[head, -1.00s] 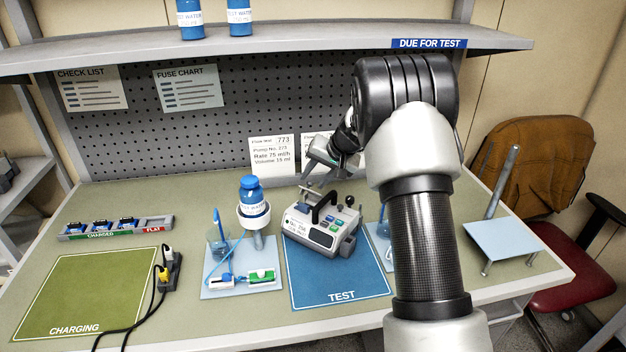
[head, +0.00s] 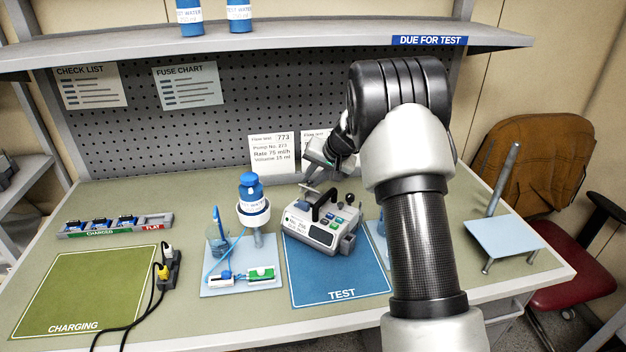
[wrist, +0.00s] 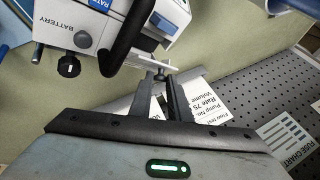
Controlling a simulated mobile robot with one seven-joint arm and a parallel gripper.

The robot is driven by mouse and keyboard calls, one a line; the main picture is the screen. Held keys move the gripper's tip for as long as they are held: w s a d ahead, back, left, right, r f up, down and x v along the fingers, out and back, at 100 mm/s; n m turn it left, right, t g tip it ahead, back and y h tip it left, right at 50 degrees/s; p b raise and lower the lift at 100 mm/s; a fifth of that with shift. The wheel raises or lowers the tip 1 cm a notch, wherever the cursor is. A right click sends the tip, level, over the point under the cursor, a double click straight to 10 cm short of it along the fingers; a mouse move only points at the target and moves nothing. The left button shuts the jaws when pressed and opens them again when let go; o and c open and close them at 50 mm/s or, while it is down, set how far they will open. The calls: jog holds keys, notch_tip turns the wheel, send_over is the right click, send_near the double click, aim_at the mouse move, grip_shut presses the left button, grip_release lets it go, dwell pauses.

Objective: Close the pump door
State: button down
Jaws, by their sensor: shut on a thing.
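The pump (head: 312,233) is a white and grey box with a black carrying handle. It stands on the blue TEST mat (head: 352,283). In the wrist view the pump's side marked BATTERY (wrist: 62,32) shows at the upper left, with a black knob below it. My gripper (head: 314,178) is behind the pump, low over the bench. In the wrist view my gripper (wrist: 163,84) has its fingers close together on a small grey part at the pump's back, which looks like the pump door (wrist: 161,74). Its hinge and how far it stands open are hidden.
A stand with a blue test bottle (head: 251,190) is just left of the pump. A card (head: 270,151) leans on the pegboard close behind my gripper. Left are a battery rack (head: 114,228) and the green CHARGING mat (head: 85,290). A small metal stand (head: 503,238) is at right.

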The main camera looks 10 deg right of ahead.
jog(key=b, duration=0.2)
jog(key=f+t+h+b, duration=0.1)
jog(key=b, duration=0.2)
jog(key=shift+s+a+f+n, duration=0.25)
jog(key=shift+s+a+n, duration=0.05)
jog(key=shift+s+a, duration=0.1)
jog(key=b, duration=0.2)
jog(key=t+b, duration=0.1)
jog(key=shift+s+a+f+h+b, duration=0.2)
jog(key=shift+s+a+h+b, duration=0.1)
jog(key=shift+b, duration=0.1)
jog(key=b, duration=0.1)
jog(key=n+t+h+b, duration=0.1)
jog(key=b, duration=0.1)
jog(key=shift+s+a+f+t+b, duration=0.25)
jog(key=shift+s+a+t+b, duration=0.05)
jog(key=shift+s+a, duration=0.1)
jog(key=shift+s+a+f+n+t+h+b, duration=0.25)
jog(key=shift+n+t+h+b, duration=0.15)
jog(key=shift+t+h+b, duration=0.4)
jog(key=c, duration=1.7)
grip_release()
jog(key=shift+o, duration=0.2)
